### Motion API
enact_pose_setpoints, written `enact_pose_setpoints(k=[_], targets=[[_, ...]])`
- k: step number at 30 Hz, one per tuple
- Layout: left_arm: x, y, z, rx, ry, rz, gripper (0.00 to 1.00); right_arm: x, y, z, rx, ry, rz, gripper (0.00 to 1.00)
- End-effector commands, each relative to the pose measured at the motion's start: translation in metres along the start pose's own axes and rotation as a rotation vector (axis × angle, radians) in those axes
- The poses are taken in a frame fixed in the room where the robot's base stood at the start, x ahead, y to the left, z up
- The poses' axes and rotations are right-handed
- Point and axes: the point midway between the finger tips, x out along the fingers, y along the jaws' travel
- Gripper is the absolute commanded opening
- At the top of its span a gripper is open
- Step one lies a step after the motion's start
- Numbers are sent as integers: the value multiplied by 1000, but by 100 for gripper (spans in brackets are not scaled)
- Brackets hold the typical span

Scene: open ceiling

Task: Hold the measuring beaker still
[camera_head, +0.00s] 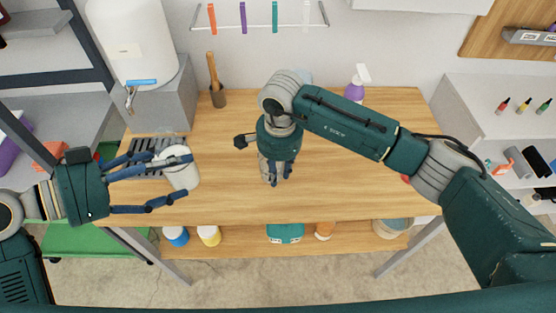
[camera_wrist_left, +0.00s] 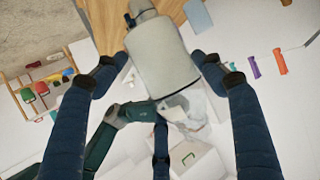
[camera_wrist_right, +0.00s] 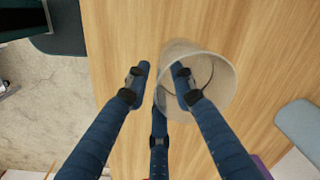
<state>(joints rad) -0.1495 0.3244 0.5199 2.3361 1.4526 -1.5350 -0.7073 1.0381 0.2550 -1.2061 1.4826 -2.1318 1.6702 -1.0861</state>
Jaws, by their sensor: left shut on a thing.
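The measuring beaker (camera_wrist_right: 222,84) looks like a clear, round vessel in the right wrist view. In the head view it is mostly hidden behind my right gripper (camera_head: 275,178). My right gripper (camera_wrist_right: 160,76) has its fingers apart; one overlaps the beaker's mouth and the other is outside its left side. Whether they touch it I cannot tell. My left gripper (camera_head: 172,180) is shut on a pale cylindrical container (camera_head: 182,174) at the table's left. This container also shows between the fingers in the left wrist view (camera_wrist_left: 165,55).
A white tank with a tap (camera_head: 135,45) stands on a grey block behind my left gripper. A dark slotted rack (camera_head: 148,148) lies near the container. A wooden-handled tool stands in a cup (camera_head: 218,97). A purple spray bottle (camera_head: 355,88) is at the back. The wooden table (camera_head: 225,195) is clear between my grippers.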

Motion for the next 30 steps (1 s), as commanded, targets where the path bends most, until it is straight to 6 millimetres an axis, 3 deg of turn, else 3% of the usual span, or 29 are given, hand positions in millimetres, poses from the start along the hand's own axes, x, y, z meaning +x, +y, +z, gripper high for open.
enact_pose_setpoints(k=[9, 14, 29, 30], targets=[[0, 0, -2, 1, 2, 0, 32, 4, 0, 0, 0, 0, -1, 24], [0, 0, -2, 1, 2, 0, 32, 4, 0, 0, 0, 0, -1, 0], [0, 0, -2, 1, 2, 0, 32, 3, 0, 0, 0, 0, -1, 0], [0, 0, -2, 1, 2, 0, 32, 3, 0, 0, 0, 0, -1, 13]])
